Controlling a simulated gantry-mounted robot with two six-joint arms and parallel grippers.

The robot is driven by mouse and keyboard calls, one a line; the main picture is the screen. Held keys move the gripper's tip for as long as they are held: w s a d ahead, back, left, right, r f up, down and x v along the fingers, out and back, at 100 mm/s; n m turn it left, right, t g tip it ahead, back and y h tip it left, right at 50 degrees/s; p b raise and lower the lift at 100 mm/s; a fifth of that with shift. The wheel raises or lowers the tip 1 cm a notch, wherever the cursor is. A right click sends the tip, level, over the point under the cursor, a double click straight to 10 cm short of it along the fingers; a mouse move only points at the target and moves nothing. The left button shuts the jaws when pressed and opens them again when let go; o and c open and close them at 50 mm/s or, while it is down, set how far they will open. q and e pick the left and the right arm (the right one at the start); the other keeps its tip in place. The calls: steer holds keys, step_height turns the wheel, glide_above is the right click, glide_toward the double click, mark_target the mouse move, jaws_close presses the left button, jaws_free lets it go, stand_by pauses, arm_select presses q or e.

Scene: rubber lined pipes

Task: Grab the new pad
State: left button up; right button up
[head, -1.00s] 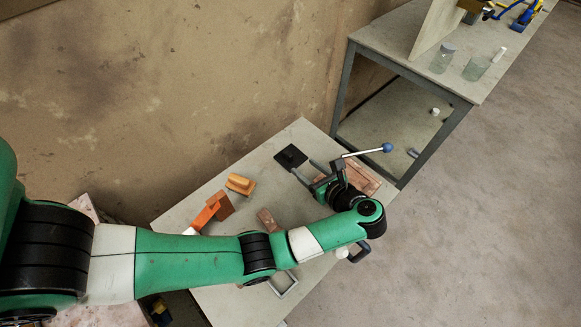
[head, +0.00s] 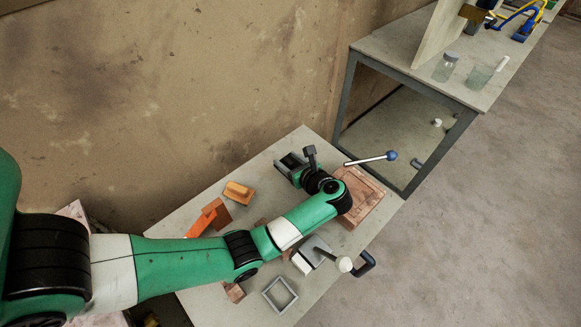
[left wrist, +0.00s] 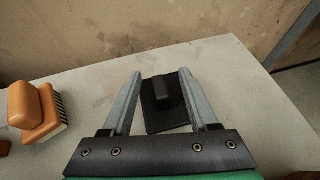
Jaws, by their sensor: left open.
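A flat black square pad (left wrist: 168,110) with a raised dark block on top lies on the light table in the left wrist view. My left gripper (left wrist: 161,76) is open, with one finger on each side of the pad's block. I cannot tell whether the fingers touch it. In the head view my left gripper (head: 290,165) is over the far corner of the table and mostly hides the pad. My right gripper is in neither view.
An orange-handled brush (head: 238,192) and an orange tool (head: 210,217) lie left of the gripper. A grey square frame (head: 280,295) lies near the front.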

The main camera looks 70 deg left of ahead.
arm_select(q)
jaws_close()
stand_by(0.3)
stand_by(1.1)
